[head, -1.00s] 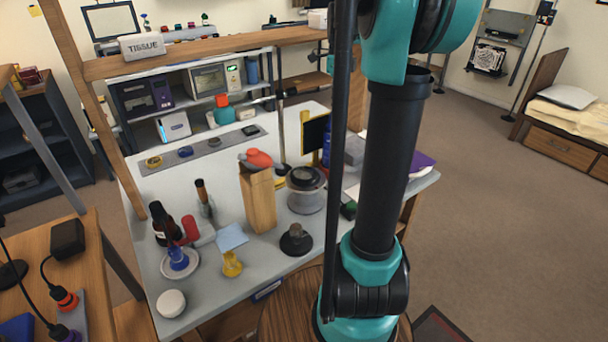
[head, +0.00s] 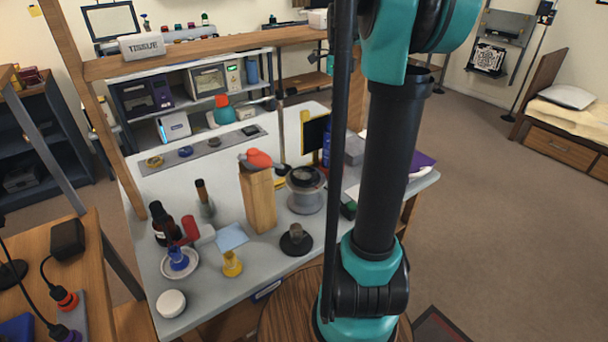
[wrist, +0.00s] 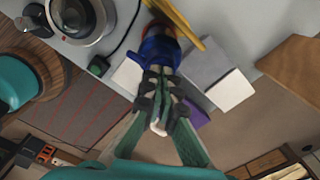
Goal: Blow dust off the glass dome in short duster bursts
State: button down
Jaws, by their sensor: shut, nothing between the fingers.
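A blue can with a red end (wrist: 162,48) lies in front of my fingertips in the wrist view; it may be the duster. It appears in the head view as a blue shape (head: 325,152) beside a yellow frame. My gripper (wrist: 162,80) is shut and looks empty; its fingertips overlap the can's lower end, and I cannot tell whether they touch it. A round grey drum with a dark, glassy top (head: 305,188) stands on the bench and shows at upper left in the wrist view (wrist: 80,18); it may be the glass dome. No dust can be made out.
A wooden block (head: 258,200) with a red bulb-shaped item (head: 258,159) stands left of the drum. A black round base (head: 296,240), yellow bottle (head: 232,264), brown bottle (head: 165,225) and white bowl (head: 171,303) crowd the grey bench (head: 205,285). Open floor lies right.

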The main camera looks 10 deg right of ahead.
jog(key=shift+r, duration=1.5)
notch_tip(320, 180, up, 5)
jog(key=shift+r, duration=0.1)
jog(key=shift+s, duration=0.1)
dwell(0.6)
